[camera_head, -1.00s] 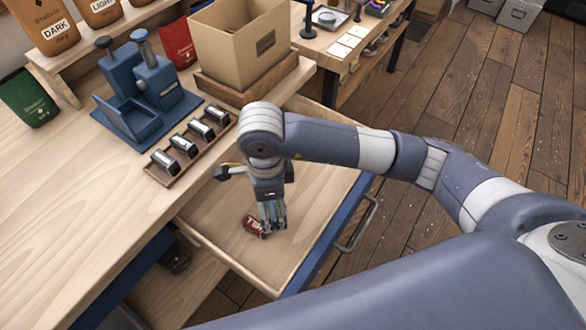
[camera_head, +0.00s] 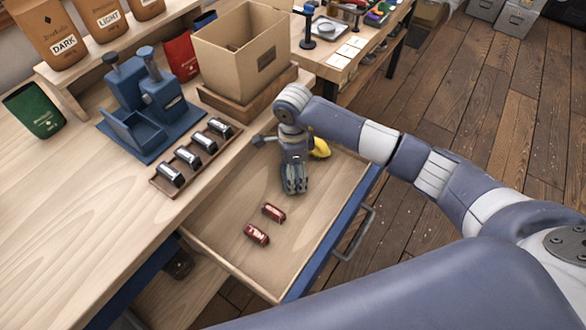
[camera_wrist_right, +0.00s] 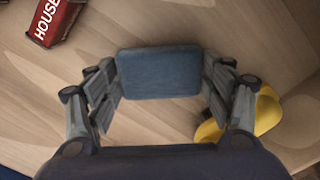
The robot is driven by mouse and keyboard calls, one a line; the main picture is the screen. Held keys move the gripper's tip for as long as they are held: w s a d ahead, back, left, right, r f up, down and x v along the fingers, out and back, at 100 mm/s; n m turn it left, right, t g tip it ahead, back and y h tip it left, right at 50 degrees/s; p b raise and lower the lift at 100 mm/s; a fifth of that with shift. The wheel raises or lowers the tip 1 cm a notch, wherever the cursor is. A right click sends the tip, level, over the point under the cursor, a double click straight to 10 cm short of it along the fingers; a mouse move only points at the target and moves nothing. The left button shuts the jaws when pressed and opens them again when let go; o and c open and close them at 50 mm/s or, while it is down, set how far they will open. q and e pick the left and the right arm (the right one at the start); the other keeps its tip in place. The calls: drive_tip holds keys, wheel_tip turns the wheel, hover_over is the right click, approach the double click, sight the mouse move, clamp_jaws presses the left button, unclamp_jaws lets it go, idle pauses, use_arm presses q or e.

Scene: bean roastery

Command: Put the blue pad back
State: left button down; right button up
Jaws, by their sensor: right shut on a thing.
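The blue pad (camera_wrist_right: 160,72) is a flat rounded rectangle between the fingers of my right gripper (camera_wrist_right: 160,85) in the wrist view. The fingers press on its two short sides. In the head view my right gripper (camera_head: 294,190) points down over the back part of the open drawer (camera_head: 230,258), and I cannot make out the pad there. I cannot tell whether the pad touches the drawer floor. My left gripper is not in view.
Two red blocks with white lettering (camera_head: 257,234) (camera_head: 273,212) lie in the drawer. A yellow object (camera_head: 320,147) is just behind my right gripper. A cardboard box (camera_head: 240,55) and a rack of metal cylinders (camera_head: 172,174) stand on the counter.

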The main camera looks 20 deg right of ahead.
drive_tip(key=shift+f, duration=0.15)
drive_tip(key=shift+f, duration=0.1)
drive_tip(key=shift+f+b, duration=0.15)
drive_tip(key=shift+b, duration=0.15)
drive_tip(key=o, duration=1.1)
drive_tip(key=shift+r+p, duration=0.35)
drive_tip(key=shift+p, duration=0.05)
wheel_tip(320, 180, up, 12)
drive_tip(key=b, duration=0.1)
drive_tip(key=shift+b, duration=0.4)
drive_tip(key=shift+f, duration=0.1)
